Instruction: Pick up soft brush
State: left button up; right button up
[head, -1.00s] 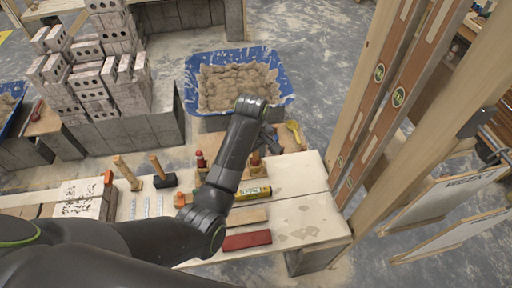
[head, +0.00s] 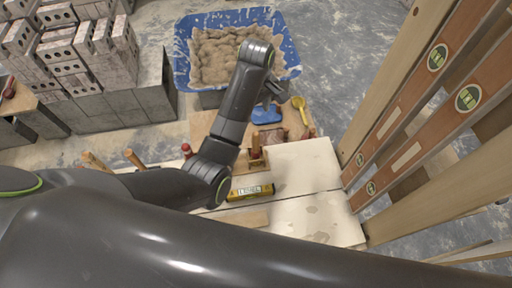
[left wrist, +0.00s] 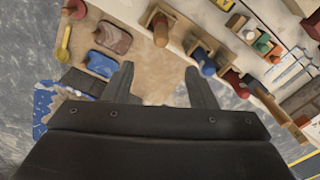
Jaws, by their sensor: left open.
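My left gripper (head: 272,92) hangs over the far edge of the bench, near the tub, and is open and empty. In the left wrist view its two fingers (left wrist: 158,70) are spread above bare tan floor or board. A blue flat-bodied tool (head: 267,116) lies just below the gripper; it also shows in the left wrist view (left wrist: 101,64), left of the fingers. A brown tool (left wrist: 112,38) lies beside it. I cannot tell for certain which tool is the soft brush. A yellow-handled tool (head: 299,103) is to the right.
A blue mortar tub (head: 183,62) stands beyond the bench. A wooden-handled block tool (head: 254,158) and a yellow level (head: 250,192) lie on the bench. Tall levels (head: 440,100) lean against timber at right. Grey blocks and bricks (head: 80,65) are stacked at left.

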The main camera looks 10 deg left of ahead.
pick_arm(q)
jog(key=b, duration=0.4)
send_over(256, 139)
jog(key=w, duration=0.1)
notch_tip(256, 139, down, 6)
jog(key=shift+w+a+r, duration=0.1)
jog(key=shift+w+r, duration=0.05)
jog(key=shift+r, duration=0.1)
notch_tip(256, 139, down, 6)
jog(key=shift+w+r+p, duration=0.1)
jog(key=shift+p, duration=0.45)
jog(key=shift+a+f+p, duration=0.1)
jog(key=shift+f+p, duration=0.3)
jog(key=shift+f, duration=2.7)
